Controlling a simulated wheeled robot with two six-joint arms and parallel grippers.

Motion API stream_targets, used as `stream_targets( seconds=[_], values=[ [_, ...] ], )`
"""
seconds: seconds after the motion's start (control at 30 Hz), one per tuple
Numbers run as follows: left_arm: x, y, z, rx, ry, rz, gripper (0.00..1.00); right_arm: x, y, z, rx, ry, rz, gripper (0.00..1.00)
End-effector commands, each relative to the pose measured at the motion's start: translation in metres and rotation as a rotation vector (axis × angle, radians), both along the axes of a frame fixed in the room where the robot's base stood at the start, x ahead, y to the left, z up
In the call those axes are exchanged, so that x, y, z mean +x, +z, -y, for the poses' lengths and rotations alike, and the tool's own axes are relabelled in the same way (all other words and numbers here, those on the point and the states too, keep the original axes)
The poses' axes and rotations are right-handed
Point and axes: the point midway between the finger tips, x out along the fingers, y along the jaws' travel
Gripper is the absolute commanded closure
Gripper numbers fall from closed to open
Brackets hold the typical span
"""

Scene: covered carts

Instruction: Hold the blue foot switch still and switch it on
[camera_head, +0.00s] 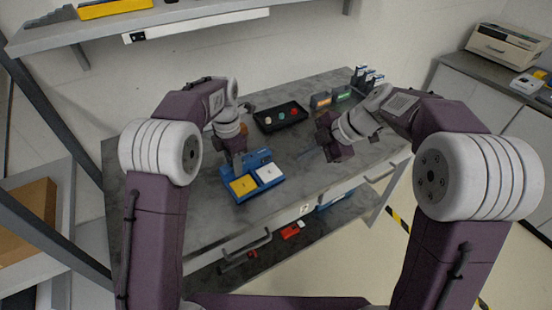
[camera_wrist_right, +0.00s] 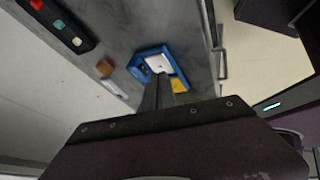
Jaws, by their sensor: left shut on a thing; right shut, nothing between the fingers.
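The blue foot switch (camera_head: 252,174) lies on the grey table near its front edge, with a yellow pedal (camera_head: 243,185) on the left and a white pedal (camera_head: 269,173) on the right. My left gripper (camera_head: 239,164) is shut on the back part of the foot switch; its fingertips are partly hidden. My right gripper (camera_head: 309,154) is shut and empty, to the right of the switch and apart from it in the head view. In the right wrist view, its closed fingers (camera_wrist_right: 158,82) point toward the foot switch (camera_wrist_right: 143,55), overlapping its near side. I cannot tell whether the switch is on.
A black tray (camera_head: 267,125) with coloured round pieces stands behind the switch. Small labelled boxes (camera_head: 342,95) stand at the back right. The table (camera_head: 205,225) is clear in front and to the right of the switch. A handle (camera_head: 248,244) sticks out at the front edge.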

Motion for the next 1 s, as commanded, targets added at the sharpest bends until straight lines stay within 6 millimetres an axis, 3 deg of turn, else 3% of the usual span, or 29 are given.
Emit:
stream_targets(
  seconds=[0.43,0.9,1.0],
  values=[
    [0.000,0.001,0.000,-0.001,0.000,0.002,1.00,-0.002,-0.002,-0.009,0.005,0.010,0.002,1.00],
    [0.000,0.001,0.000,-0.001,0.000,0.002,1.00,0.019,-0.079,-0.062,0.005,0.010,-0.002,1.00],
    [0.000,0.001,0.000,-0.001,0.000,0.002,1.00,0.036,-0.078,-0.070,0.005,0.012,0.005,1.00]
  ],
)
